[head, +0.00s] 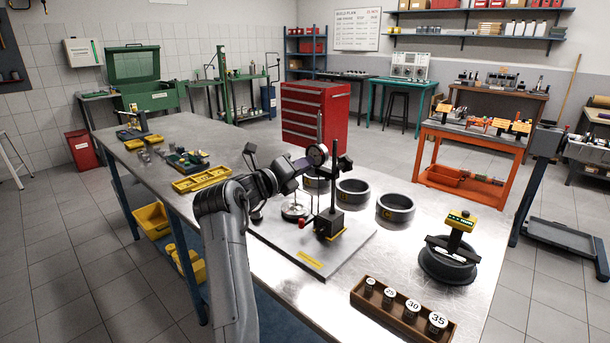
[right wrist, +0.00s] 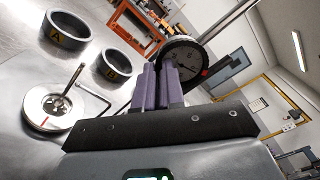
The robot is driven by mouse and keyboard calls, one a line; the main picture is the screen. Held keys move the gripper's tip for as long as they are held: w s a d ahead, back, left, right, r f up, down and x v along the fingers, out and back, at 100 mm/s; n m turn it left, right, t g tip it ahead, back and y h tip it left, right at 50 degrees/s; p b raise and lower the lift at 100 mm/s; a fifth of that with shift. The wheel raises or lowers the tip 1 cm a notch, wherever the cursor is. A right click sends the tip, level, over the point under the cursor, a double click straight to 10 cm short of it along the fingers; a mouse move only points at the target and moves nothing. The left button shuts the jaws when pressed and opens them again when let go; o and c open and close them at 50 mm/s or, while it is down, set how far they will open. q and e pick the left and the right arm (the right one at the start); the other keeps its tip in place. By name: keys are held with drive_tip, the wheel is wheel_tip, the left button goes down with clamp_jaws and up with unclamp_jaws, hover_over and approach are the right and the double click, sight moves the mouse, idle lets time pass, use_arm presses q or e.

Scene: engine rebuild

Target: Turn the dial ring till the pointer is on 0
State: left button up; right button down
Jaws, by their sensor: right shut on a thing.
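The dial gauge (head: 317,154) is a small round white-faced dial with a dark ring, held on a black upright stand (head: 330,220). My right gripper (head: 301,164) reaches it from the left. In the right wrist view, its purple fingers (right wrist: 158,86) are shut at the near edge of the dial (right wrist: 185,60), gripping the dark dial ring. The dial face is seen at a steep angle there, and the fingers cover part of it. The pointer and numbers are too small to read. My left gripper does not show.
The stand is on a grey plate (head: 350,252) on the metal bench, beside a round disc (head: 295,210) with an upright rod. Dark rings (head: 353,191) stand behind. A clamped ring with a yellow-topped tool (head: 460,222) and a wooden weight tray (head: 385,318) are to the right.

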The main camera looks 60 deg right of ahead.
drive_tip(key=shift+w+f+m+b, duration=0.15)
drive_tip(key=shift+m+b, duration=0.35)
drive_tip(key=shift+m, duration=0.6)
drive_tip(key=shift+d, duration=0.1)
drive_tip(key=c, duration=1.4)
unclamp_jaws()
drive_tip(key=shift+o, duration=0.4)
drive_tip(key=shift+r, duration=0.2)
drive_tip(key=w+a+p, duration=0.1)
drive_tip(key=a, duration=0.9)
drive_tip(key=shift+w+a+p, duration=0.3)
drive_tip(key=shift+w+a, duration=0.05)
drive_tip(key=shift+a, duration=0.05)
